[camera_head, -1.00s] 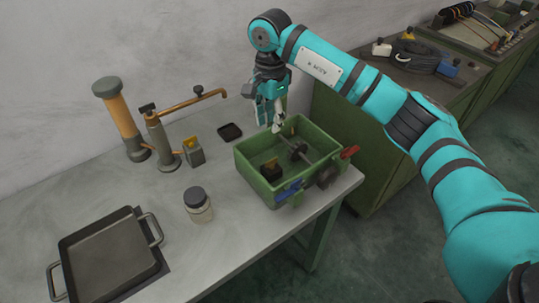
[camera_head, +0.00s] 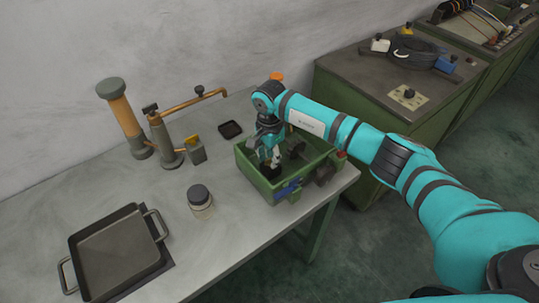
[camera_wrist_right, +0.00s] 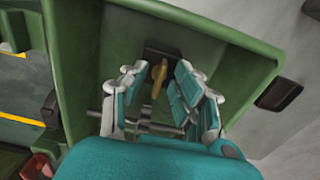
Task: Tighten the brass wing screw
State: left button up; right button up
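The brass wing screw (camera_wrist_right: 159,75) shows in the right wrist view, standing at a small dark block inside the green bin (camera_wrist_right: 220,30). In the head view my right gripper (camera_head: 268,158) reaches down into the green bin (camera_head: 257,183) and hides the screw. In the right wrist view my right gripper (camera_wrist_right: 157,82) is open, with its fingertips on either side of the screw and gaps between. I cannot tell how far the fingertips are above it. My left gripper is not in view.
A grey metal rod (camera_wrist_right: 140,124) crosses the bin below the screw. Left of the bin stand a lidded jar (camera_head: 200,200), a tap-like fixture (camera_head: 165,140) and a dark pan (camera_head: 115,253). A small black dish (camera_head: 230,129) lies behind. The table's front middle is clear.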

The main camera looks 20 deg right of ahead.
grip_shut()
dwell(0.3)
